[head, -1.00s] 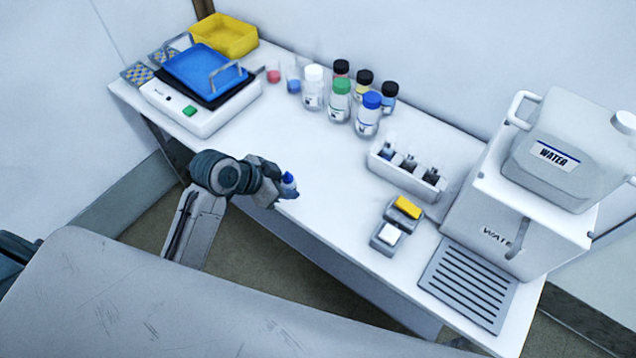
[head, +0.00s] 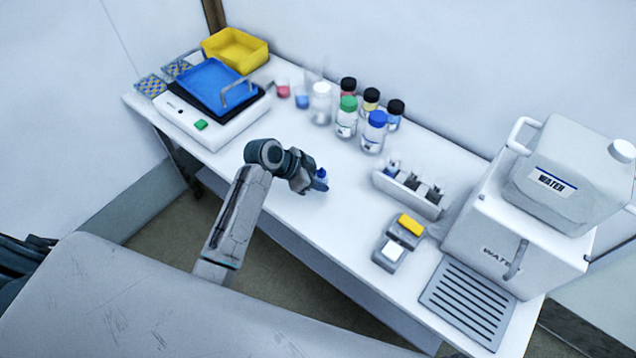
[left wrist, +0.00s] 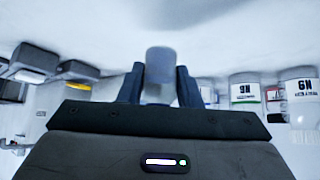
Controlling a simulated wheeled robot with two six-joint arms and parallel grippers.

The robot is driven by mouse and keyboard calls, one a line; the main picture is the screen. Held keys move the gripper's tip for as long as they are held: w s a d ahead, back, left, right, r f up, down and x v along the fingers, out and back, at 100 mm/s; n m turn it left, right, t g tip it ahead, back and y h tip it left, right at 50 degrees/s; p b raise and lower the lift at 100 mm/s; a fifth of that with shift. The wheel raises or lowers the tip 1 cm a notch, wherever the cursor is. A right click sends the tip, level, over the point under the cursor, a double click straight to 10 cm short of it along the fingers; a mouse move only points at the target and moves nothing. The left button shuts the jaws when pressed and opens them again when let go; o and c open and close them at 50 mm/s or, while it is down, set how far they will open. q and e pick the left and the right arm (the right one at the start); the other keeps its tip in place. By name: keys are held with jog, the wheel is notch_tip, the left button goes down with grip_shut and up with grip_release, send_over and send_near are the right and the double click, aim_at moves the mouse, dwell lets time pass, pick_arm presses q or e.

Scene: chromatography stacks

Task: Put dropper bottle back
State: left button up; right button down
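My left gripper (head: 318,184) is shut on a small dropper bottle with a blue top (head: 321,174), held over the front part of the white table. In the left wrist view the bottle (left wrist: 159,75) shows as a pale, blurred cylinder between the two fingers (left wrist: 159,88). A white rack (head: 408,195) stands to the right of the gripper, apart from it. It holds several small bottles with dark tops, and the left one shows blue. The gripper hides most of the held bottle in the head view. My right gripper is not in view.
Several capped reagent bottles (head: 346,117) stand behind the gripper. A small device with a yellow top (head: 411,224) sits in front of the rack. A water dispenser (head: 510,235) is at right, a blue tray (head: 207,86) on a white machine at left. The table between gripper and rack is clear.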

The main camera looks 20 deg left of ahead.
pick_arm(q)
jog(key=shift+w+f, duration=0.1)
jog(key=shift+f, duration=0.1)
notch_tip(320, 180, down, 3)
jog(key=shift+r+p, duration=0.1)
jog(key=shift+p, duration=0.6)
jog(key=shift+f, duration=0.2)
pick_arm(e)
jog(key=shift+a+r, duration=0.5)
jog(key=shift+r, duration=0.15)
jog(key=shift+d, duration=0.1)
pick_arm(q)
jog(key=shift+f, duration=0.1)
jog(key=o, duration=0.6)
jog(key=shift+c, duration=0.2)
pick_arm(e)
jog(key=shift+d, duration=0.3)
